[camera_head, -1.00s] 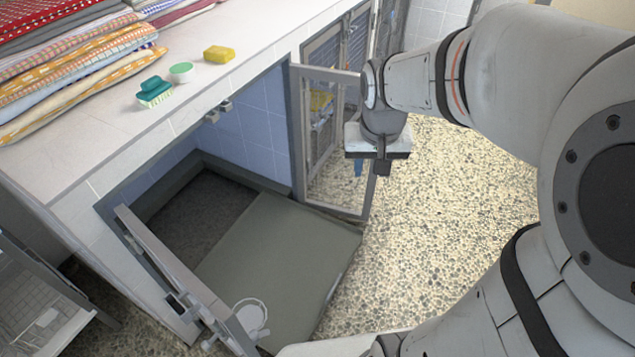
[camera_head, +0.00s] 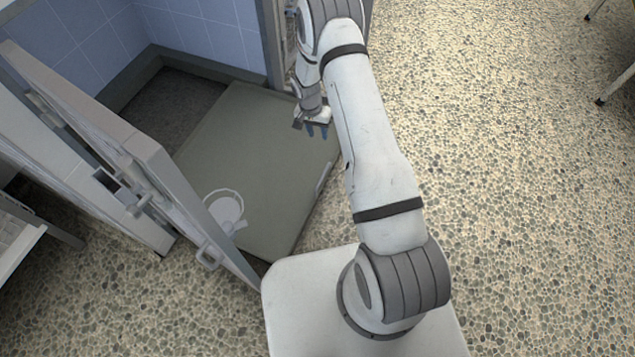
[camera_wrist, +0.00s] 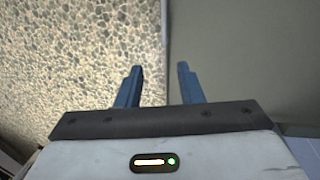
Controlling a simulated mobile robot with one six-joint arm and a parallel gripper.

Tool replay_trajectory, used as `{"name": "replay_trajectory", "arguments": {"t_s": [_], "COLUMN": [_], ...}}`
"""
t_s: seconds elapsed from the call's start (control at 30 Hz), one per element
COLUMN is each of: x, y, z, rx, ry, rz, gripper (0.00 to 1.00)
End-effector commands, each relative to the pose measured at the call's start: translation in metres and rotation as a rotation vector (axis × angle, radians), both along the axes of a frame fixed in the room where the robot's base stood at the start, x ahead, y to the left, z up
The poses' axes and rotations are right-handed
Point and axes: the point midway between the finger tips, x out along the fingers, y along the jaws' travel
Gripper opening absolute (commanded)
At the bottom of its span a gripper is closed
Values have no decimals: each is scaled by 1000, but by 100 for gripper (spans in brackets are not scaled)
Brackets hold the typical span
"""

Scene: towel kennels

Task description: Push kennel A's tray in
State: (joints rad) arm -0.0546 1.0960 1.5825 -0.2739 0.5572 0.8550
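The grey-green tray (camera_head: 255,150) lies aslant in the open kennel opening, its front part out past the kennel over the pebbled floor. A pale strip (camera_head: 323,178) shows on its outer edge. My gripper (camera_head: 317,131) is above or beside the tray's outer edge, near its far corner, with its blue fingers pointing down. In the wrist view the tray (camera_wrist: 240,60) fills the right side, and its edge runs between the two fingertips (camera_wrist: 160,68). The fingers are apart with nothing held between them. I cannot tell whether they touch the tray.
An open kennel door (camera_head: 140,165) stands along the tray's left side. A white round bowl-like thing (camera_head: 226,208) is beside it. The kennel has blue tiled walls (camera_head: 90,40) and a dark floor (camera_head: 175,115).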

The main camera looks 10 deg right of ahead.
Motion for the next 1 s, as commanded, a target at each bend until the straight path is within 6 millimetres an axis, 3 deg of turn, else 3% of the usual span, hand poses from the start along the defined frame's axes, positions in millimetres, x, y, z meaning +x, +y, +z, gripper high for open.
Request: {"name": "replay_trajectory", "arguments": {"t_s": [0.03,0.1,0.2,0.73,1.0], "x": [-4,-8,-13,-25,-26], "y": [1,1,2,-8,-11], "z": [-48,-85,-121,-202,-220], "rx": [-5,-10,-14,-18,-17], "ry": [15,23,30,37,34], "rz": [-12,-30,-50,-66,-66], "gripper": [34,34,34,34,34]}}
